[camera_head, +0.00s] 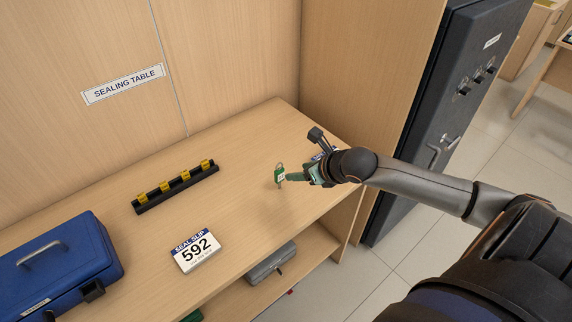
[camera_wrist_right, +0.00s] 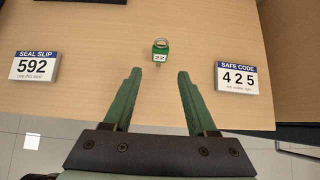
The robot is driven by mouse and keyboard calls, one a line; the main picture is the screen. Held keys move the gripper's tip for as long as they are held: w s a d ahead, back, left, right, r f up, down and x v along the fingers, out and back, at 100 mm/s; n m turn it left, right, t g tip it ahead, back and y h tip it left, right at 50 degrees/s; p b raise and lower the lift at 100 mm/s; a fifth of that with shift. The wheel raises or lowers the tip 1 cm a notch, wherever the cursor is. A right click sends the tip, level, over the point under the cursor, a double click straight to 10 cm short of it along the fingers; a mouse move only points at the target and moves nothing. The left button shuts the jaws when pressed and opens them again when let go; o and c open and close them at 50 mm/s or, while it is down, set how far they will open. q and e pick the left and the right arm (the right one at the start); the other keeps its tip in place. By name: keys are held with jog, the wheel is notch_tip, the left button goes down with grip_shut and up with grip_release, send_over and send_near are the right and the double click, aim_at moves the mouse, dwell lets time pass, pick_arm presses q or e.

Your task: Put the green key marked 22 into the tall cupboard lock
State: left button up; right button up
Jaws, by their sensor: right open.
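The green key (camera_head: 279,174) is on the wooden table near its right end. In the right wrist view the green key (camera_wrist_right: 160,50) shows a white label reading 22 and a ring at its top. My right gripper (camera_head: 300,176) reaches in from the right beside the key. In the wrist view its green fingers (camera_wrist_right: 156,85) are apart, with the key just beyond the gap between their tips and nothing between them. The tall dark cupboard (camera_head: 420,130) stands at the right, with several locks (camera_head: 476,77) and a handle on its front. My left gripper is not in view.
A black rack (camera_head: 176,187) with yellow tags, a seal slip card 592 (camera_head: 196,250) and a blue box (camera_head: 60,268) are on the table. A safe code card 425 (camera_wrist_right: 237,78) stands right of the key in the wrist view. A grey box (camera_head: 269,263) sits on the lower shelf.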

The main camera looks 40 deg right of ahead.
aim_at(281, 174)
jog(key=shift+b+x, duration=2.1)
jog(key=shift+x, duration=1.3)
jog(key=b+x, duration=0.5)
jog(key=shift+f+b, duration=0.25)
jog(key=shift+b, duration=0.15)
jog(key=shift+w+f+b, duration=0.15)
jog(key=shift+w+b, duration=0.1)
jog(key=shift+b, duration=0.05)
jog(key=shift+c, duration=0.4)
